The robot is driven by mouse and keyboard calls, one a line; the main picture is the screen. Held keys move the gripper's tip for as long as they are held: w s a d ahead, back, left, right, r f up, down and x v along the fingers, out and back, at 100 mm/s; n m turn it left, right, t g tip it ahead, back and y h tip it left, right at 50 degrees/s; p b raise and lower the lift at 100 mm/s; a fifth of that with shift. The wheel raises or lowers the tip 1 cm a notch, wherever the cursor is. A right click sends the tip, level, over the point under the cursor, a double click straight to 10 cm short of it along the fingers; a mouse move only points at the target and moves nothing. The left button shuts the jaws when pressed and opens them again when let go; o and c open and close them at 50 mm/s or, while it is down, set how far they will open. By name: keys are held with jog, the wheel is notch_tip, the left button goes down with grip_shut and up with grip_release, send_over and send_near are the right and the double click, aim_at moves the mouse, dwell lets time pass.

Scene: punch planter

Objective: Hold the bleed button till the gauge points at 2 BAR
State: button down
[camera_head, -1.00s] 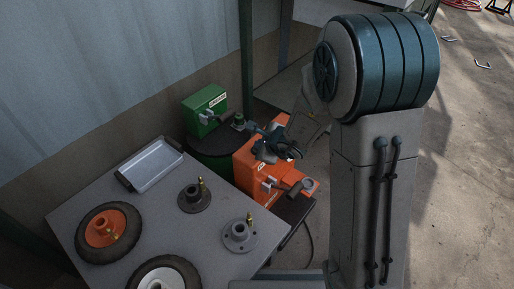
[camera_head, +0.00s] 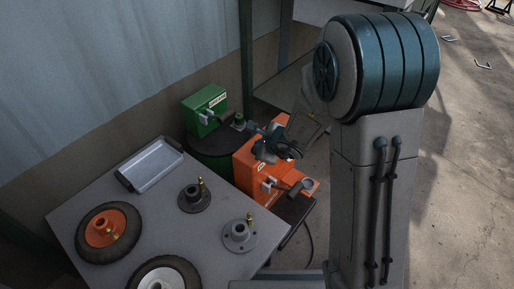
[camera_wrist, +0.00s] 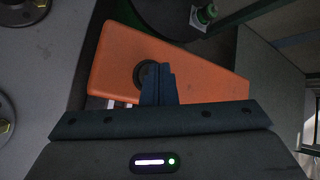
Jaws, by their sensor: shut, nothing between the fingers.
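The orange box (camera_head: 245,168) stands at the middle of the head view, and its top also fills the centre of the wrist view (camera_wrist: 205,72). A dark round part (camera_wrist: 142,72) sits on that top; I cannot tell whether it is the bleed button or the gauge. My gripper (camera_head: 272,150) is over the box. In the wrist view its fingers (camera_wrist: 158,70) are shut and empty, with their tips over the round part's right side. I cannot tell whether they touch it. No gauge needle or scale can be read.
A green box (camera_head: 205,108) stands behind, by a dark green drum (camera_head: 212,148). A grey table (camera_head: 150,222) at the left holds a metal tray (camera_head: 155,165), two wheels (camera_head: 107,232) and two flanged hubs (camera_head: 194,199). A corrugated wall closes the back left.

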jog(key=shift+r, duration=0.1)
jog(key=shift+r+p, duration=0.45)
jog(key=shift+r, duration=0.3)
jog(key=shift+r+p, duration=1.75)
jog(key=shift+r, duration=0.75)
jog(key=shift+r, duration=0.1)
